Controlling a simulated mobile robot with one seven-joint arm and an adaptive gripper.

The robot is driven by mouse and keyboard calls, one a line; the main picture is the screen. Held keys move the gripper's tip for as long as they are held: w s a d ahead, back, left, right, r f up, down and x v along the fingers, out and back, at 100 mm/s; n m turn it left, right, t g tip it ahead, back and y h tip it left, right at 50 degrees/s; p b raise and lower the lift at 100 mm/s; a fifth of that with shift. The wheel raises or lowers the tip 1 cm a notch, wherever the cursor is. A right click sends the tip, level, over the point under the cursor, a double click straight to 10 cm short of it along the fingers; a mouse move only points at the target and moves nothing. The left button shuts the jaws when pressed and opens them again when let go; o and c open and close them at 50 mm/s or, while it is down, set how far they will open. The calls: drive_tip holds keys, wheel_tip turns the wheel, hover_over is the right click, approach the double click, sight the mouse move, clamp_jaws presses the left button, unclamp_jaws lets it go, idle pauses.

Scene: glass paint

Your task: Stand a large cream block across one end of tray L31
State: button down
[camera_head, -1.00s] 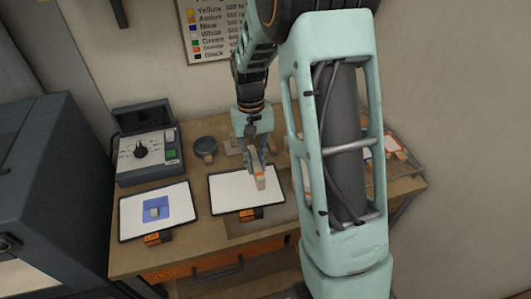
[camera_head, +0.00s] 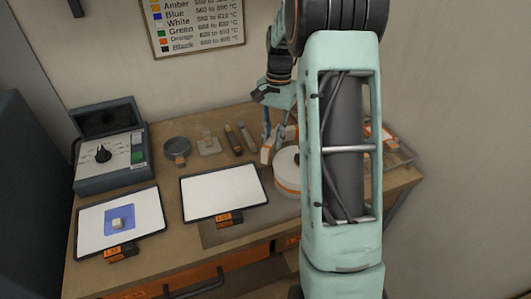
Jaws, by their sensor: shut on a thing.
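My gripper (camera_head: 269,142) is shut on a pale cream block (camera_head: 265,155), held beside the round white container at the right of the bench. My arm hides part of this area. The middle tray (camera_head: 196,199) is a white plate with a dark rim and looks empty.
A round white container with an orange band (camera_head: 287,180) stands right of the middle tray. Behind are a dark round dish (camera_head: 177,150), a small clear piece (camera_head: 208,143) and narrow bars (camera_head: 240,138). A control box (camera_head: 108,155) stands at the back left.

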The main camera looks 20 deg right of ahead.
sight(273, 151)
drive_tip(key=shift+f, duration=2.55)
drive_tip(key=c, duration=2.1)
unclamp_jaws()
